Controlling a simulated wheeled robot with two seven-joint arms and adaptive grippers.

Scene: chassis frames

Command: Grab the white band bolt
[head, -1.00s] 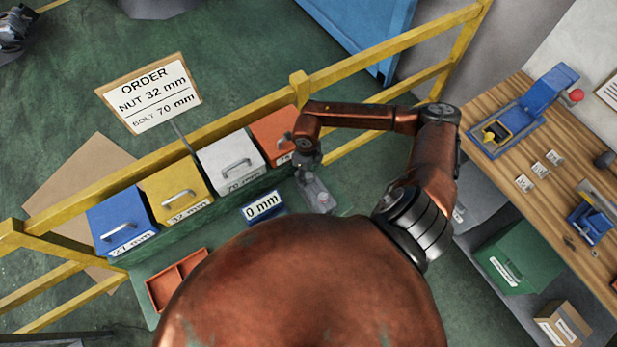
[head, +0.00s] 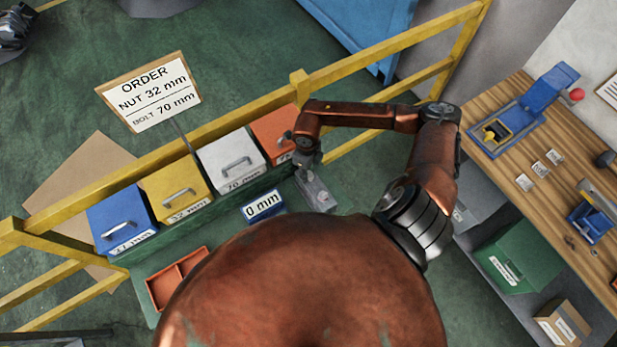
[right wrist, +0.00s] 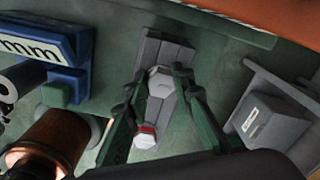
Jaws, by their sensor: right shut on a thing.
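A grey bolt holder (head: 318,192) stands right of the drawer row in the head view; it also shows in the right wrist view (right wrist: 172,54). My right gripper (head: 308,172) is over it. In the right wrist view, my right gripper (right wrist: 168,76) is shut on a pale hex-headed bolt (right wrist: 161,82) at the holder. Its band is not clear to me. A second hex-headed bolt (right wrist: 146,137) with a red band is close beside the left finger. My left gripper is not in view.
Blue, yellow, white and orange drawers stand in a row beside a yellow rail (head: 400,65). A blue 0 mm gauge (head: 263,206) is left of the holder; a grey block (right wrist: 270,118) is right of the fingers in the wrist view. An orange tray (head: 178,279) lies front left.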

